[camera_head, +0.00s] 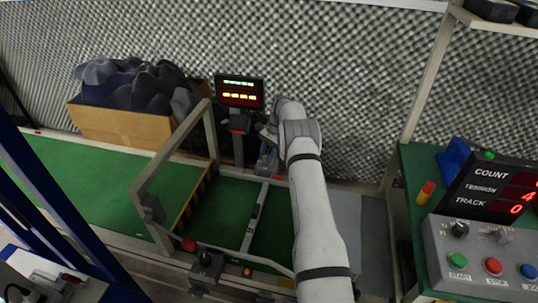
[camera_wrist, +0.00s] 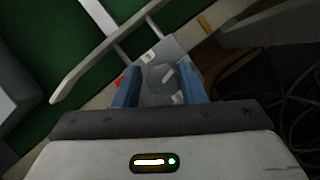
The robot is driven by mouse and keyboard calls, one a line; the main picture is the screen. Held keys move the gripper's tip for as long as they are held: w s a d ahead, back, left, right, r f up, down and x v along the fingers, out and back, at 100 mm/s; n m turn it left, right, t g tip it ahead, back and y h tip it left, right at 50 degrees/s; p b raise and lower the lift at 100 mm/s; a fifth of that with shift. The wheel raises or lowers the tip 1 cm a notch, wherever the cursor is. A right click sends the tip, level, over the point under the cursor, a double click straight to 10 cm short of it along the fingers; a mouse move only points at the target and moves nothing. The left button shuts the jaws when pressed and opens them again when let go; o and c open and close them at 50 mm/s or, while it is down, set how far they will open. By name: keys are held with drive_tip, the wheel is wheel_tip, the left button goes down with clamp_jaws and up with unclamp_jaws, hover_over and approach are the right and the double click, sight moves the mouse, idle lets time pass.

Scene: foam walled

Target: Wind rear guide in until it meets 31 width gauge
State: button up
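My gripper (camera_wrist: 160,88) has its two blue fingers apart, with a grey plate carrying a round knob (camera_wrist: 167,76) seen between and beyond them. No finger is clearly seen touching the knob. In the head view, my gripper (camera_head: 268,150) is at the far side of the green belt, partly hidden by my wrist. A pale rail (camera_wrist: 98,56) beside the belt in the wrist view may be the rear guide; I cannot be sure.
A lit display (camera_head: 240,92) stands just left of my wrist. A metal frame (camera_head: 170,165) spans the green belt (camera_head: 90,185). A cardboard box (camera_head: 120,125) of dark pieces is behind. A control panel (camera_head: 480,255) stands at right. Dark cables (camera_wrist: 285,110) lie right in the wrist view.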

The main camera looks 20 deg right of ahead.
drive_tip(key=shift+o, duration=1.4)
drive_tip(key=shift+d, duration=0.1)
drive_tip(key=shift+w+r, duration=0.1)
